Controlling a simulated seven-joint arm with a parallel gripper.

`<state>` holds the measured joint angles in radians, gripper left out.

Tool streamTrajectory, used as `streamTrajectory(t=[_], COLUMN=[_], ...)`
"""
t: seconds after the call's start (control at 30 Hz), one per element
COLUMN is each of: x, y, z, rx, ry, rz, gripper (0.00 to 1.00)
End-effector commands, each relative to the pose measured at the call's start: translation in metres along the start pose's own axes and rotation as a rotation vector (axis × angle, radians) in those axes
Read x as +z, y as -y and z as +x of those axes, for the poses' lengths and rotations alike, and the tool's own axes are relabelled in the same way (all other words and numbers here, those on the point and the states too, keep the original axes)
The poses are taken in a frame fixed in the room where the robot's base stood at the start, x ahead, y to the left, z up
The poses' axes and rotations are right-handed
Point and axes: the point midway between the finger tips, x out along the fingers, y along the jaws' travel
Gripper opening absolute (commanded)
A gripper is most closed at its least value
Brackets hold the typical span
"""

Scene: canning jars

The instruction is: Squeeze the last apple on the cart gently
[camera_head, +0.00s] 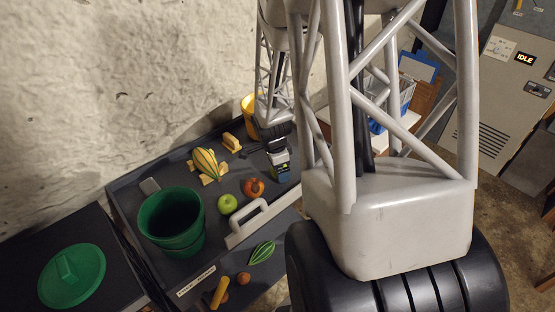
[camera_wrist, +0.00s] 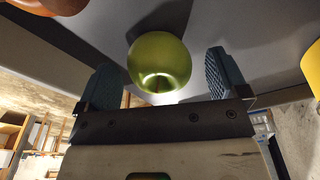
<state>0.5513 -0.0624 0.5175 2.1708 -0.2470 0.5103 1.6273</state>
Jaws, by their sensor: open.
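A green apple (camera_head: 228,204) stands on the dark cart top (camera_head: 128,200), just right of the green bucket (camera_head: 158,225). In the wrist view a yellow-green apple (camera_wrist: 160,60) appears between my two fingers, with a gap on each side. My gripper (camera_head: 281,172) is open and empty; in the wrist view its teal fingers (camera_wrist: 162,82) are spread apart. In the head view it points down over the cart, right of the apple, with an orange-red fruit (camera_head: 253,187) in between. Its exact height and distance from the apple are hard to tell.
A white handle (camera_head: 250,222) runs along the cart's front edge. Produce, including a striped green one (camera_head: 262,252), lies lower in front. A green lid (camera_head: 72,275) is at left.

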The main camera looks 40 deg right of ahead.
Motion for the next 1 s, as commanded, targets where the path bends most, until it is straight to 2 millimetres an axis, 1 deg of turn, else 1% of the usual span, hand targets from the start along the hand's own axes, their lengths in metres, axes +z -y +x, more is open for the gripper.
streamTrajectory(t=[0.03,0.2,0.57,0.67,0.83,0.87,0.9,0.93,0.97,1.0], x=[0.0,0.0,0.0,0.0,0.0,0.0,0.0,0.0,0.0,0.0], y=[0.0,0.0,0.0,0.0,0.0,0.0,0.0,0.0,0.0,0.0], z=[0.005,0.014,0.017,0.017,0.017,0.017,0.017,0.017,0.017,0.017], rx=[0.001,0.0,-0.001,-0.001,-0.001,-0.001,-0.001,-0.001,-0.001,-0.001], ry=[0.0,0.0,0.0,0.0,0.0,0.0,0.0,0.0,0.0,0.0], rz=[0.0,0.001,0.001,0.001,0.001,0.001,0.001,0.001,0.001,0.001], gripper=[0.92,0.92,0.92,0.79,0.53,0.5,0.5,0.6,0.55,0.55])
